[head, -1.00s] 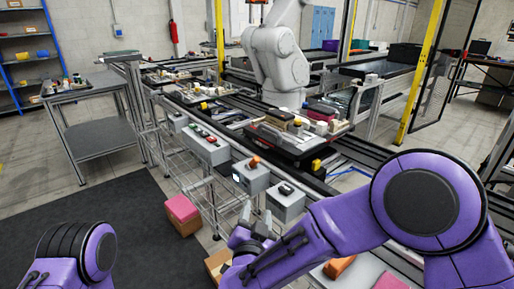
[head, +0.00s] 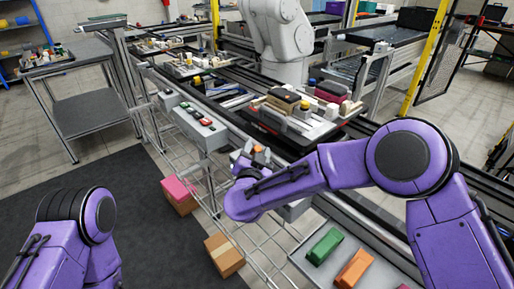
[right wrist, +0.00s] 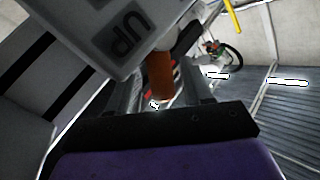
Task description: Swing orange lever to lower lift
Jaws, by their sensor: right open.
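The orange lever (head: 259,149) shows in the head view just beyond my right gripper (head: 247,158), on a control box along the conveyor's near edge. My arm hides most of that box. In the right wrist view the orange lever (right wrist: 161,76) stands beside a grey box (right wrist: 120,35) marked "UP", in front of the gripper's dark base. My right gripper is open and close to the lever. I cannot tell whether it touches it. My left gripper is out of view; only part of the left arm shows at lower left.
A grey button box (head: 201,127) sits left of the lever. A loaded pallet (head: 300,115) rests on the conveyor behind. A tray at lower right holds a green block (head: 325,246) and an orange block (head: 354,268).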

